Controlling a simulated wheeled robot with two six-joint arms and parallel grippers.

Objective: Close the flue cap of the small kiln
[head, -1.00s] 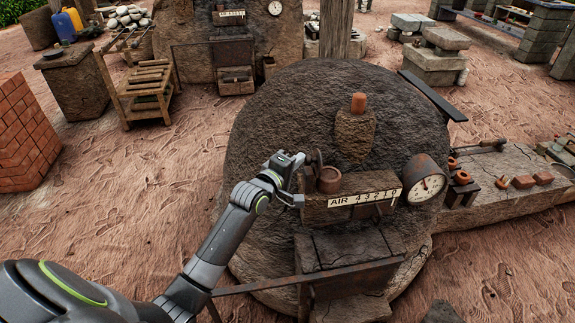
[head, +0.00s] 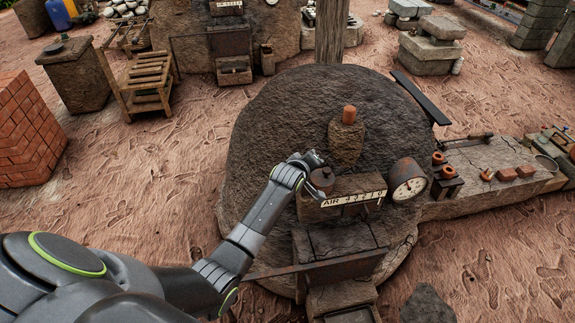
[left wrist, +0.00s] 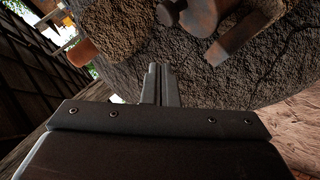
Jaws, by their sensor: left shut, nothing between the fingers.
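The small kiln (head: 270,120) is a dark mud dome in the middle of the head view. On its front is a short rusty round flue (head: 322,182), with a dark piece at its top; I cannot clearly tell whether this cap lies flat or stands tilted. My left gripper (head: 312,158) is shut and empty, just behind and above the flue, partly covering it. In the left wrist view the shut fingers (left wrist: 160,84) point at the dome wall, and rusty round fittings (left wrist: 200,14) show at the top edge. My right gripper is out of view.
An AIR scale box (head: 345,196) sits right of the flue, with a round gauge (head: 406,181) beyond it. A mud stub with an orange plug (head: 349,115) stands behind. A stone bench (head: 480,180) with small clay pieces is at the right.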

